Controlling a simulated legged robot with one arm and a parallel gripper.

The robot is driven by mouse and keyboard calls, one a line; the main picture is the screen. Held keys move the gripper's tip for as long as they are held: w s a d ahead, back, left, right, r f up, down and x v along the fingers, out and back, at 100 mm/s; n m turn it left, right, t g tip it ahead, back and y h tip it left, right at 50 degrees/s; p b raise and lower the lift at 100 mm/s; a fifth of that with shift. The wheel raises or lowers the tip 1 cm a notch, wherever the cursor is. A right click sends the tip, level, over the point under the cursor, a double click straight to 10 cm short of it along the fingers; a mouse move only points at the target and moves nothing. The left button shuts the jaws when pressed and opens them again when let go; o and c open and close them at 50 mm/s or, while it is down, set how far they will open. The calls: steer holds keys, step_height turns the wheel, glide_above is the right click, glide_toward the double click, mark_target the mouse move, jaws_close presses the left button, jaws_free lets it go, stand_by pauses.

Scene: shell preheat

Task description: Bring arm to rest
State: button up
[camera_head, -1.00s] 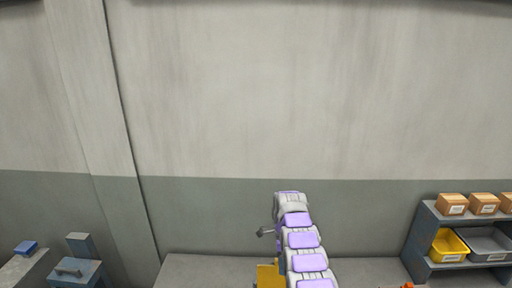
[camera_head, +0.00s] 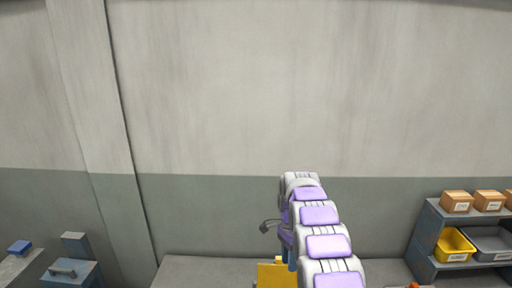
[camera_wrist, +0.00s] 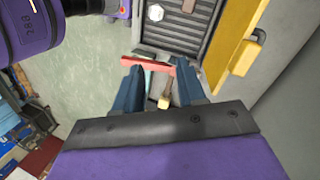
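My gripper (camera_wrist: 157,70) shows in the wrist view as two blue fingers standing apart. Nothing is visibly clamped between them. Beyond the gap I see a red bar (camera_wrist: 146,65) and a small tan-ended piece (camera_wrist: 164,102); their distance from the fingers is hard to judge. In the head view my purple and white arm rises from the bottom edge, right of centre, and bends away toward the wall. The gripper's fingers cannot be made out there.
A dark ribbed tray (camera_wrist: 176,42) holding a pale nut (camera_wrist: 155,13) lies beside a yellow panel (camera_wrist: 240,40). A shelf (camera_head: 425,232) at right carries boxes (camera_head: 456,201), a yellow bin (camera_head: 452,245) and a grey bin (camera_head: 490,241). The upper wall area is clear.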

steer(key=s+d+r+n+t+b, duration=0.15)
steer(key=s+n+b, duration=0.3)
steer(key=s, duration=0.65)
steer(key=s+d+r+n+g+b, duration=0.1)
steer(key=s+r+n+b, duration=0.15)
steer(key=s+b, duration=0.6)
steer(key=s+f+n+b, duration=0.3)
steer(key=s+f, duration=0.3)
steer(key=s, duration=0.7)
steer(key=s+f+n+t+b, duration=0.1)
steer(key=s+f+n+b, duration=0.2)
steer(key=s, duration=1.1)
step_height(320, 180, down, 3)
steer(key=shift+s+d+f+n, duration=0.15)
steer(key=shift+d+n, duration=0.25)
steer(key=shift+n, duration=0.2)
steer(key=shift+d, duration=0.1)
